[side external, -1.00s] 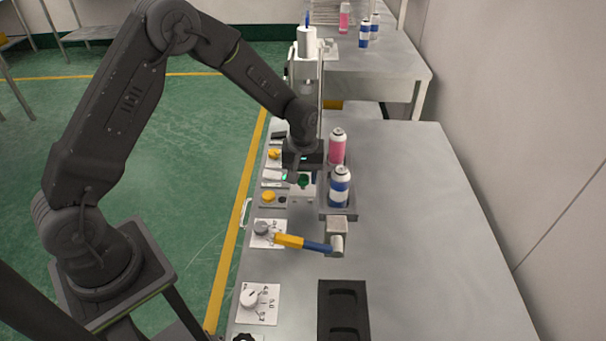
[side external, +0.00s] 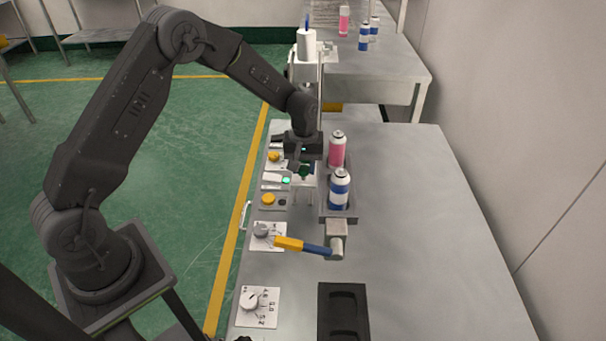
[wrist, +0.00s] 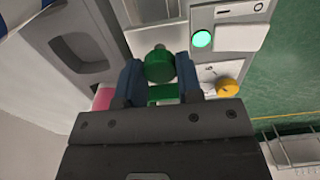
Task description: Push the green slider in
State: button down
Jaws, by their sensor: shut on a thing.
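The green slider (wrist: 159,66) has a round green knob, which sits between the two blue fingers of my gripper (wrist: 160,80) in the wrist view. My gripper is shut on it. A green strip shows just under the knob in the wrist view. The rest of the slider is partly hidden by the fingers.
A pink can (side external: 337,150) and a blue-white can (side external: 340,190) stand upright in a grey tray (side external: 351,214) close to the right. A green lamp (wrist: 202,39) is lit. The table's right side is clear.

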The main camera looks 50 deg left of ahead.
jog(key=shift+w+a+r, duration=0.1)
jog(key=shift+w+a, duration=1.2)
jog(key=shift+w, duration=0.1)
jog(key=c, duration=0.8)
grip_release()
notch_tip(320, 180, up, 14)
jog(key=shift+f, duration=0.1)
